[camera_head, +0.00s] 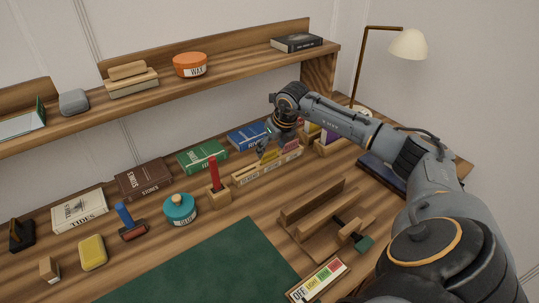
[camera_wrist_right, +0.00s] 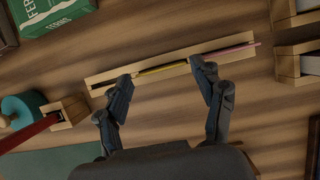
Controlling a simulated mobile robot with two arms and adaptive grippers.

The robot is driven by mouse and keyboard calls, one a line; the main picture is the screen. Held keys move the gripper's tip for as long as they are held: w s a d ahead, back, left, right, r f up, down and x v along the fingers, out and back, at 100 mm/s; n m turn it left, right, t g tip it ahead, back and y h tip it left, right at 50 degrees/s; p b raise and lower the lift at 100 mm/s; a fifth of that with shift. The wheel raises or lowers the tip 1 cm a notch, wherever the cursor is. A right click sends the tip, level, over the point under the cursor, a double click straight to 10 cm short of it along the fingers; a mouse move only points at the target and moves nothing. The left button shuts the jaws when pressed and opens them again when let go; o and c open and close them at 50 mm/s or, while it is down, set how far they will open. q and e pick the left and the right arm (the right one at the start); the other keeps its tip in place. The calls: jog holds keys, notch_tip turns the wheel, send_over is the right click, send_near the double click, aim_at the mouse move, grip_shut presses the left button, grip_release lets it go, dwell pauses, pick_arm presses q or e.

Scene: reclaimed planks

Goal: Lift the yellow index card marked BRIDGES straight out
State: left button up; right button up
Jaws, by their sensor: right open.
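A long, narrow wooden holder (camera_head: 262,175) stands on the desk with lettered labels along its front. A yellow card (camera_head: 268,157) stands in it, and a pink card stands toward its right end. In the right wrist view the yellow card (camera_wrist_right: 163,69) shows as a thin edge in the slot of the holder (camera_wrist_right: 100,82), with the pink card (camera_wrist_right: 232,49) to its right. My right gripper (camera_wrist_right: 162,76) is open above the holder, one finger near each end of the yellow card. I cannot tell whether they touch it. The card's marking is not readable. My left gripper is not in view.
A red-handled stamp in a wooden block (camera_head: 219,196) stands left of the holder, and a green book (camera_head: 203,157) and a blue book (camera_head: 248,136) lie behind it. A wooden rack (camera_head: 325,208) is in front. The shelf (camera_head: 170,92) runs above the back.

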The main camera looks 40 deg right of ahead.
aim_at(270, 153)
jog(key=x, duration=0.3)
jog(key=shift+f, duration=0.25)
jog(key=shift+a, duration=0.1)
jog(key=shift+c, duration=0.2)
jog(key=c, duration=0.3)
